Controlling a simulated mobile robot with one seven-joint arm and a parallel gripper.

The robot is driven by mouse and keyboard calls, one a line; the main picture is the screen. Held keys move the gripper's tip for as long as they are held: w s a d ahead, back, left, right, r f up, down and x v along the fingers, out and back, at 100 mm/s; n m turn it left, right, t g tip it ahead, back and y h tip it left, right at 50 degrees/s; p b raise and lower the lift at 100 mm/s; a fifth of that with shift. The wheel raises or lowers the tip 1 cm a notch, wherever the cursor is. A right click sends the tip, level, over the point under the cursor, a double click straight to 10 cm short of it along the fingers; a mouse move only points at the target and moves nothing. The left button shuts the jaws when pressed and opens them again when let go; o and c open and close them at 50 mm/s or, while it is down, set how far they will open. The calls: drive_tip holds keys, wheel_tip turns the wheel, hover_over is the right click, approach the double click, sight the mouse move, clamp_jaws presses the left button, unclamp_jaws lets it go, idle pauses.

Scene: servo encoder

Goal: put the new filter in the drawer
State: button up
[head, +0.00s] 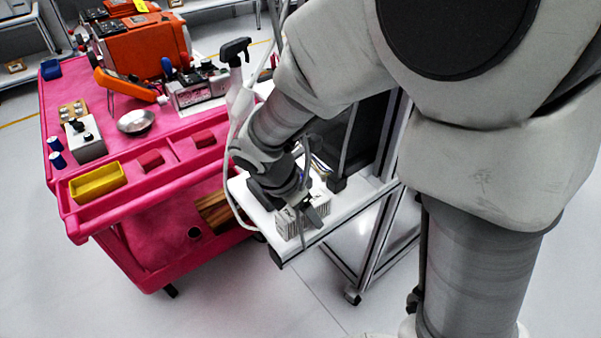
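A pale block with ridged, pleat-like sides (289,226), which looks like the filter, sits on a white shelf-like surface (335,221) that juts out from a metal-framed stand. I cannot tell whether this surface is the drawer. My gripper (304,211) points down right at the block, with its fingers over the block's top and near side. My wrist hides much of the block. The view does not show whether the fingers grip it or only stand around it.
A pink cart (160,185) stands close on the left. It carries a yellow bin (97,182), a metal dish (135,121), an orange machine (145,50) and a spray bottle (238,85). The stand has wheels (353,295). Floor in front is clear.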

drive_tip(key=shift+c, duration=0.3)
clamp_jaws()
idle(0.3)
